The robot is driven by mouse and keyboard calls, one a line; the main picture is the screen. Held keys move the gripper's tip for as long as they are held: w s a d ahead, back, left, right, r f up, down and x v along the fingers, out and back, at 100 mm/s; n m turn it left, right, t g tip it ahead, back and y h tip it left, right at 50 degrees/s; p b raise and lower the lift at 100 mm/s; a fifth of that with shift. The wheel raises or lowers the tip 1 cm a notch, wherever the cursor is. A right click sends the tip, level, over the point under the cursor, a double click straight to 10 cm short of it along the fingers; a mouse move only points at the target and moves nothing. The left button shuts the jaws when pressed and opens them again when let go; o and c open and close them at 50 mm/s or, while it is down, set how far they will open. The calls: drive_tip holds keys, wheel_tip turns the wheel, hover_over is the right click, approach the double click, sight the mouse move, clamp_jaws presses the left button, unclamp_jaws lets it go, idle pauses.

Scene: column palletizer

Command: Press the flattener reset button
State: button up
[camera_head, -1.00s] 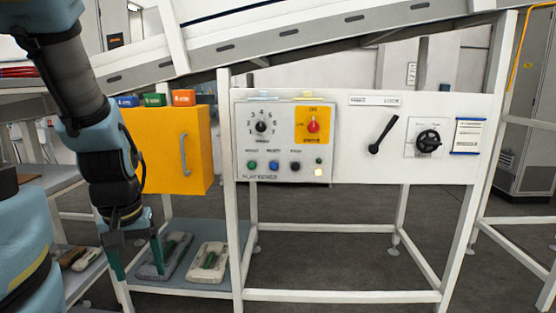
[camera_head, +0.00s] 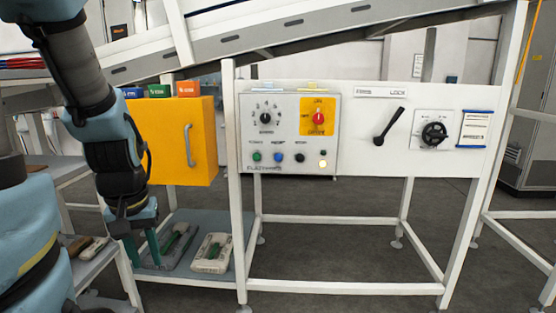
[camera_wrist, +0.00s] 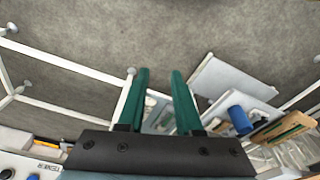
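The flattener panel (camera_head: 289,131) is a light grey box on the white frame, with a dial, a red knob on a yellow plate and a row of buttons. The row has a green button (camera_head: 257,156), a blue button (camera_head: 279,157) and a black button (camera_head: 300,157), with a pale lit one (camera_head: 323,163) at the right. The small labels are too blurred to tell which is reset. My gripper (camera_head: 142,248) hangs low, left of the panel and apart from it. In the wrist view its green fingers (camera_wrist: 159,72) are apart with nothing between them.
A yellow cabinet (camera_head: 179,142) stands between my arm and the panel. A black lever (camera_head: 389,127) and black handwheel (camera_head: 433,134) are to the panel's right. A low shelf (camera_head: 228,267) holds grey items with green handles. The space before the panel is clear.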

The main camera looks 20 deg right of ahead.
clamp_jaws()
idle(1.1)
